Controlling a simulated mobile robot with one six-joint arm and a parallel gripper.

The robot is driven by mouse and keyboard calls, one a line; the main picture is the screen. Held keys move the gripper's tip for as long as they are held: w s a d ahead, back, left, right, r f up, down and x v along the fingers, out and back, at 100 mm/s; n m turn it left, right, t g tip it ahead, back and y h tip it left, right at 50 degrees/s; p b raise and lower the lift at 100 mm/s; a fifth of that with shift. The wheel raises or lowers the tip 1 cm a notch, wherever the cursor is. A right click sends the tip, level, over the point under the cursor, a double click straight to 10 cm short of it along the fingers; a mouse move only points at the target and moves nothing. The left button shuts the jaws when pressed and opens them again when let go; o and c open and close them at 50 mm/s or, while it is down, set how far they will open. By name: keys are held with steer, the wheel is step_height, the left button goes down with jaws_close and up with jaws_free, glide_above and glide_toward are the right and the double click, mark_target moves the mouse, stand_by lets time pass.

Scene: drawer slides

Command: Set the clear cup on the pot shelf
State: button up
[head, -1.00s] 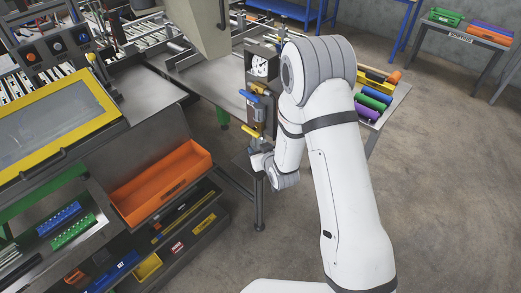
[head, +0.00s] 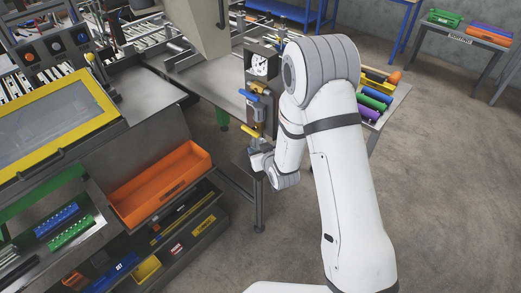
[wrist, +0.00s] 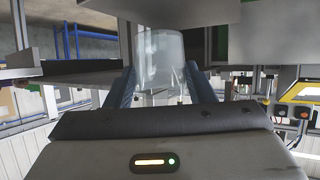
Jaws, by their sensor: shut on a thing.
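The clear cup (wrist: 160,52) is a translucent, pale vessel in the wrist view, upright in the picture between the two blue-grey fingers of my gripper (wrist: 160,82). The fingers are shut on its lower part. In the head view my arm reaches down to the side of the grey workbench, and I cannot make out the cup or the fingers there. Flat grey shelf-like surfaces (wrist: 75,77) show left of the cup in the wrist view. I cannot tell which surface is the pot shelf.
A post with blue and yellow handles (head: 255,112) and a dial box (head: 262,63) stand close by my wrist. An orange bin (head: 160,183) sits at the left. Coloured rolls (head: 372,98) lie on a table behind my arm. Open floor (head: 450,200) lies right.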

steer(key=shift+f+b, duration=0.85)
steer(key=shift+b, duration=0.1)
stand_by(0.4)
steer(key=o, duration=0.6)
steer(key=o, duration=0.6)
steer(key=shift+b+v, duration=0.4)
steer(key=shift+v, duration=3.15)
